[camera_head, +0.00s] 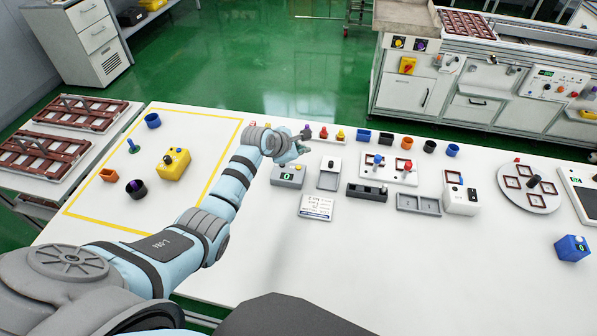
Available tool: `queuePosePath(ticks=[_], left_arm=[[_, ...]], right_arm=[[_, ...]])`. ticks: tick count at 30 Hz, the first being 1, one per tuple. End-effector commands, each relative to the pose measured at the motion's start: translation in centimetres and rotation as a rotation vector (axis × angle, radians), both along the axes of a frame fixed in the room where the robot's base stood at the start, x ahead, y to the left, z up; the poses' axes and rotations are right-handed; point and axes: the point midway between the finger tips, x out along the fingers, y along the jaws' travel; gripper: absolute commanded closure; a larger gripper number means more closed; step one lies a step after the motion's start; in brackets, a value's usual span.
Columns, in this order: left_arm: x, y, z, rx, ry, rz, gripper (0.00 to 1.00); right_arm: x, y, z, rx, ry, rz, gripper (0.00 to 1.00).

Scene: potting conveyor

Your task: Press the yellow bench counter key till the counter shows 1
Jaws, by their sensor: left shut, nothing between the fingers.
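The bench counter is a grey box (287,177) near the middle of the white table. Its small green display (286,176) seems to read 0. A small yellow spot on its top, probably the key, is too small to make out clearly. My left gripper (304,141) is shut and empty. In the picture it appears just above and behind the counter, pointing right. Whether it touches anything cannot be told. My right gripper is not in view.
A yellow box (173,164) with knobs stands inside the yellow outline at left. Small coloured pieces line the back edge. A grey tray (329,173), a white card (316,207) and a panel with blue and red knobs (387,168) are close by. The front table is clear.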

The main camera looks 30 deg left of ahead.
Motion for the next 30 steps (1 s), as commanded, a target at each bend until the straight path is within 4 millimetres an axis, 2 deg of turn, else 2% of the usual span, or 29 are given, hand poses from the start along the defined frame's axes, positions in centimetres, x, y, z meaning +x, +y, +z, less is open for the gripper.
queuePosePath(ticks=[1, 2, 9, 30], left_arm=[[0.0, 0.0, -1.6, 0.001, -0.001, 0.0, 1.0], [0.0, 0.0, -1.9, 0.001, -0.001, 0.0, 1.0], [0.0, 0.0, -3.7, 0.0, 0.001, -0.001, 1.0], [0.0, 0.0, -3.9, 0.001, 0.0, -0.001, 1.0]], right_arm=[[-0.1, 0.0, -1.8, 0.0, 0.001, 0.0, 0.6], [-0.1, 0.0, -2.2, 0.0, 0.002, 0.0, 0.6], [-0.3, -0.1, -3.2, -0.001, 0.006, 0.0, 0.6], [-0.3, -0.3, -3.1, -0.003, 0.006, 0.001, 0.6]])
